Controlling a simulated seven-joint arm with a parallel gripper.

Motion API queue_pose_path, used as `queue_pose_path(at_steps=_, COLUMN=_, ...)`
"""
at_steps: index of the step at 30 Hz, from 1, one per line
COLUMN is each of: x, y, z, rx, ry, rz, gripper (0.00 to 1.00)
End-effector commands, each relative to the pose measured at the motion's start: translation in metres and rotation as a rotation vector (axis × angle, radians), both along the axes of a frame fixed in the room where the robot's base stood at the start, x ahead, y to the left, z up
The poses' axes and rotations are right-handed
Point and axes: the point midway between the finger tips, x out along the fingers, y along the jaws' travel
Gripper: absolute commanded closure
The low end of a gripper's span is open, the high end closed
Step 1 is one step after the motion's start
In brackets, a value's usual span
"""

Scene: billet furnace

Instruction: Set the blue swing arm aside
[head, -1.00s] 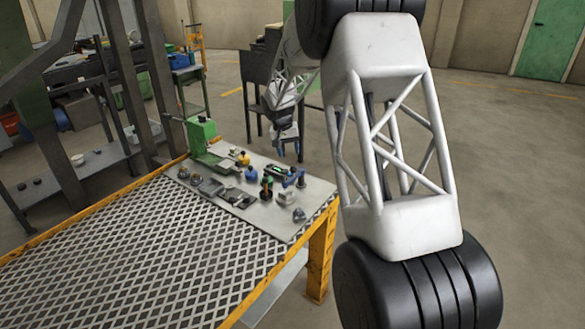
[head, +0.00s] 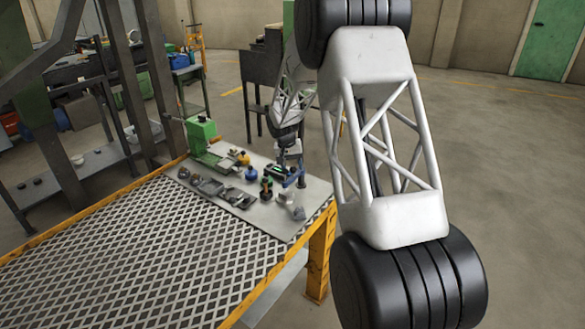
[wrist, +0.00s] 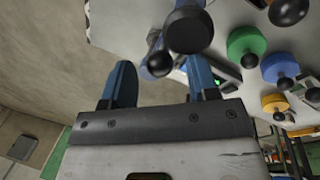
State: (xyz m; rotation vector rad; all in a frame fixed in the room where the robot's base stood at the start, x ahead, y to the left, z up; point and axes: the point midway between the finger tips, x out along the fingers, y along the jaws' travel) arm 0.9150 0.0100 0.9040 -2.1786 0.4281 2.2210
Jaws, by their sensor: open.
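The blue swing arm (head: 295,181) is at the right part of the grey plate, beside a short dark post. In the wrist view a dark round-topped post and a small dark ball with a blue part (wrist: 157,64) show between and beyond my fingers; the rest of the arm is mostly hidden. My gripper (wrist: 161,66) is open, with its two blue fingers on either side of that ball. In the head view my gripper (head: 288,168) is low over the plate at the swing arm. I cannot tell whether the fingers touch it.
The grey plate (head: 235,196) carries a green knob (wrist: 246,45), a blue knob (wrist: 280,68), a yellow knob (wrist: 275,104) and several grey parts close by. A green machine (head: 201,133) stands at its far left. The mesh table top (head: 150,240) is clear.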

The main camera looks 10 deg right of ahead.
Motion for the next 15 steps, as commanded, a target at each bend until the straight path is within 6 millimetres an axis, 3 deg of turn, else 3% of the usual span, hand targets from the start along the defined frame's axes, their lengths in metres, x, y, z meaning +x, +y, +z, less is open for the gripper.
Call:
queue_pose_path(at_steps=14, x=-0.0005, y=-0.0020, z=-0.0093, rx=0.000, ry=-0.001, rz=0.000, gripper=0.46)
queue_pose_path(at_steps=15, x=-0.0005, y=-0.0020, z=-0.0093, rx=0.000, ry=0.000, rz=0.000, gripper=0.52)
